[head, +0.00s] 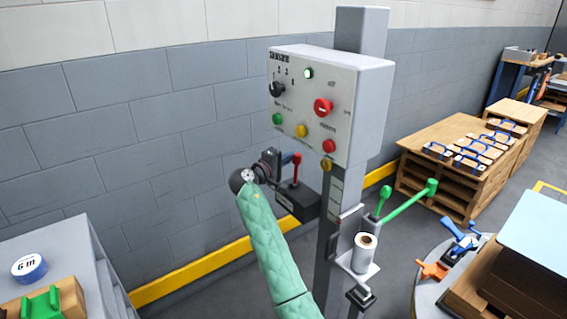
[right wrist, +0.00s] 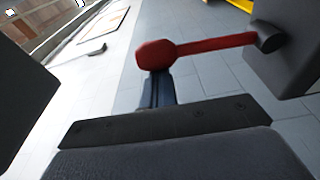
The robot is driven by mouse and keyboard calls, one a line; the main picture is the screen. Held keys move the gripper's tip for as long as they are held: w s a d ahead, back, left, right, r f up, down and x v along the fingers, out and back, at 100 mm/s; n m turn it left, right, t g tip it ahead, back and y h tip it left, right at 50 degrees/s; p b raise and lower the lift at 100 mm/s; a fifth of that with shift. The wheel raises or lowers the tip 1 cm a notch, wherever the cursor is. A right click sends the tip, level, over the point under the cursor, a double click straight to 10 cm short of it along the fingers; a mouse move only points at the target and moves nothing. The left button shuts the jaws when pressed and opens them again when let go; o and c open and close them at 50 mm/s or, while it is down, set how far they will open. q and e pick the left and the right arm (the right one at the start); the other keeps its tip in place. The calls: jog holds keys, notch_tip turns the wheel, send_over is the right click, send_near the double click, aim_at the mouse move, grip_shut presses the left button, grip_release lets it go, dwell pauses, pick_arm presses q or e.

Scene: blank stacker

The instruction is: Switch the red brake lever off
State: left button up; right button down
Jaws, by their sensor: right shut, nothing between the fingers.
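The red brake lever (head: 297,163) stands roughly upright on a dark box (head: 300,200) fixed to the grey post below the control panel. In the right wrist view the lever (right wrist: 215,45) shows as a red bar with a thick rounded knob, running from a dark pivot (right wrist: 268,38). My right gripper (head: 286,158) is shut and empty, just left of the knob in the head view. Its fingers (right wrist: 159,92) point at the knob in the right wrist view; I cannot tell whether they touch it. My left gripper is out of view.
The control panel (head: 345,95) with buttons and knobs hangs above the lever. Green-handled levers (head: 408,200) and a white roll (head: 364,254) are right of the post. A grey wall stands behind; a grey stepped unit (head: 85,260) is at left.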

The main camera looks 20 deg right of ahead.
aim_at(300, 161)
jog(key=s+m+b, duration=0.1)
jog(key=s+d+m, duration=0.1)
jog(key=shift+s+f+m+b, duration=0.1)
jog(key=shift+s+m+b, duration=0.25)
jog(key=shift+m, duration=0.05)
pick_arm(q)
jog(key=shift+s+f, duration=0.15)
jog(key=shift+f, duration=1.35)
pick_arm(e)
jog(key=shift+s+d, duration=0.2)
jog(key=shift+s, duration=0.35)
jog(key=shift+f, duration=0.1)
jog(key=shift+d, duration=0.1)
